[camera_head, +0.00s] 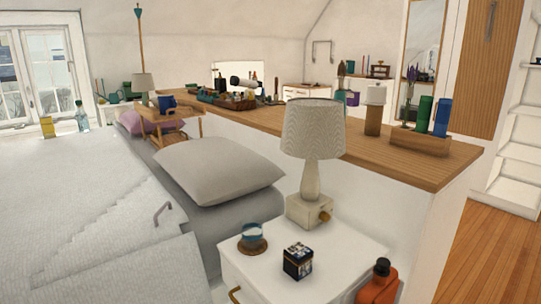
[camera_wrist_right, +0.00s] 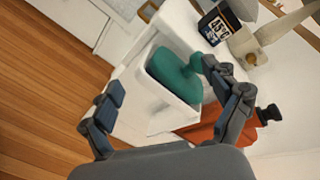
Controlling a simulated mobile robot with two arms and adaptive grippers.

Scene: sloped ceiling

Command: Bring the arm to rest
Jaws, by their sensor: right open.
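My right gripper (camera_wrist_right: 158,80) shows only in the right wrist view, with its two dark fingers spread wide apart. Nothing is held between them. Beyond the fingers is a white open drawer (camera_wrist_right: 152,106) of the nightstand with a teal object (camera_wrist_right: 172,72) in it. The right finger overlaps the teal object's edge in the picture; I cannot tell whether they touch. Neither gripper shows in the head view, and my left gripper is in no view.
The orange bottle (camera_wrist_right: 205,132) is close to the right finger. A bed (camera_head: 90,220) lies left; wooden floor (camera_head: 490,250) is clear at right.

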